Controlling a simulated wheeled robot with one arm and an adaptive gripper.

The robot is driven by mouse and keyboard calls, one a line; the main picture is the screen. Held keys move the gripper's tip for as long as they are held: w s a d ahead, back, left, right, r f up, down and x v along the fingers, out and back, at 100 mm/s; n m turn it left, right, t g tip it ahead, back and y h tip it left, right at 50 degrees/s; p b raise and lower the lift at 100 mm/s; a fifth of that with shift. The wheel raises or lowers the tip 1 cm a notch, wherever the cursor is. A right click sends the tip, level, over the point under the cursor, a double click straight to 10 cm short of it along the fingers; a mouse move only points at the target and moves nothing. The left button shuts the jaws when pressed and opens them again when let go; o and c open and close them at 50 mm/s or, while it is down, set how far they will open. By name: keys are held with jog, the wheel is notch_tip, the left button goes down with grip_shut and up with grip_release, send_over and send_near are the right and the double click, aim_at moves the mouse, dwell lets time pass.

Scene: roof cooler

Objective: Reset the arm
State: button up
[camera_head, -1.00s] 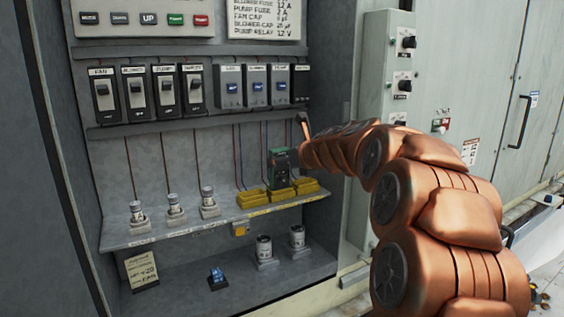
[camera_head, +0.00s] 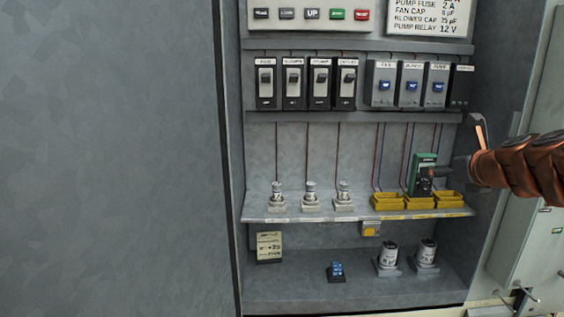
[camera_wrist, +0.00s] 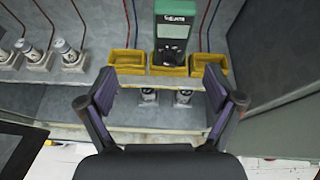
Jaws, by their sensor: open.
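My arm reaches in from the right edge of the head view. My gripper (camera_head: 464,150) is at the right of the cabinet, beside a green and dark meter (camera_head: 414,178). In the wrist view my gripper (camera_wrist: 160,95) has its two purple-padded fingers spread wide with nothing between them. The meter (camera_wrist: 172,32) stands upright in the middle yellow tray (camera_wrist: 180,71), beyond the fingertips and apart from them.
Yellow trays (camera_head: 387,202) and several small cylindrical fuses (camera_head: 310,190) line the shelf (camera_head: 290,217). Below are two cylinders (camera_head: 388,254), a small blue part (camera_head: 336,268) and a tag (camera_head: 269,247). Switches (camera_head: 320,83) are above. A grey panel (camera_head: 110,160) fills the left.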

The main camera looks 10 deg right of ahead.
jog(key=s+a+f+n+g+y, duration=0.1)
jog(key=s+a+f+n+g, duration=0.15)
jog(key=a+f+n, duration=0.45)
jog(key=s+a+f+n+g+y, duration=0.2)
jog(key=s+a+f+n, duration=0.15)
jog(key=a, duration=0.45)
jog(key=s+a+f+n+g+y, duration=0.1)
jog(key=s+a+f+n+g, duration=0.1)
jog(key=s+a+f+n, duration=0.4)
jog(key=s+a+f+n+g+h, duration=0.1)
jog(key=s+f+n+g, duration=0.3)
jog(key=s+n, duration=0.5)
jog(key=s+a+f+n+g+h, duration=0.2)
jog(key=s+f+n, duration=0.4)
jog(key=s+n, duration=0.4)
jog(key=s+a+g, duration=0.1)
jog(key=s+g, duration=0.1)
jog(key=s, duration=0.3)
jog(key=shift+s+a+f, duration=0.3)
jog(key=shift+a, duration=0.05)
jog(key=shift+n+g, duration=0.25)
